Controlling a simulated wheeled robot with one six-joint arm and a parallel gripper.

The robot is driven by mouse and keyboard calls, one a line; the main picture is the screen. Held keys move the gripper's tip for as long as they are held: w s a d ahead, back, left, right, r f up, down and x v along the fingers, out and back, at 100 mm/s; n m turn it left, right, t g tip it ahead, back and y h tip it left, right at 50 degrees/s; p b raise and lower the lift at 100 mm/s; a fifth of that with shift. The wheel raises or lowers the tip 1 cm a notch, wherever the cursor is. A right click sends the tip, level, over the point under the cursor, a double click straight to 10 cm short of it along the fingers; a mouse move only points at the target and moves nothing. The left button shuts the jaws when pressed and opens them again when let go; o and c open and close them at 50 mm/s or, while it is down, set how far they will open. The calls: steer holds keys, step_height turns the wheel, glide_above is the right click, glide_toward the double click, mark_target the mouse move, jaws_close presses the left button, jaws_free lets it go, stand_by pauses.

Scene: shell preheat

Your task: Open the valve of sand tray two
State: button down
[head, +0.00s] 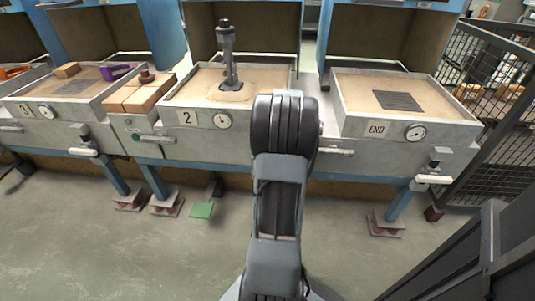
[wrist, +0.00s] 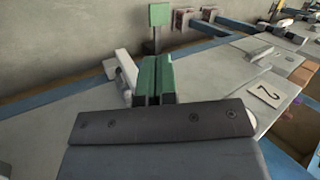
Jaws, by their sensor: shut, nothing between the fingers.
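Sand tray two (head: 168,122) stands in the middle of the head view, with a "2" plate and a round gauge (head: 222,120) on its front. My arm covers the part right of the gauge, so its valve is hidden there. In the wrist view a white lever handle (wrist: 125,67) stands out from the tray front, on the other side of my gripper from the "2" plate (wrist: 265,95). My gripper (wrist: 156,62) has green fingers, shut and empty, close beside this handle. I cannot tell whether they touch it. My gripper is hidden in the head view.
A green pad (head: 201,210) is near the floor. A mesh cage (head: 490,95) bounds the right. Floor in front is clear.

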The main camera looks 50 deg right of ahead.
steer(key=s+d+f+m+t+p, duration=0.1)
steer(key=s+d+m+t, duration=0.1)
steer(key=s+d, duration=0.3)
steer(key=s+d+f+m+t, duration=0.1)
steer(key=s+d+f+t, duration=0.15)
steer(key=d, duration=0.55)
steer(key=w+a+f+b, duration=0.4)
steer(key=w+a+f, duration=0.1)
steer(key=w, duration=0.3)
steer(key=shift+w+a, duration=0.25)
steer(key=shift+a, duration=0.2)
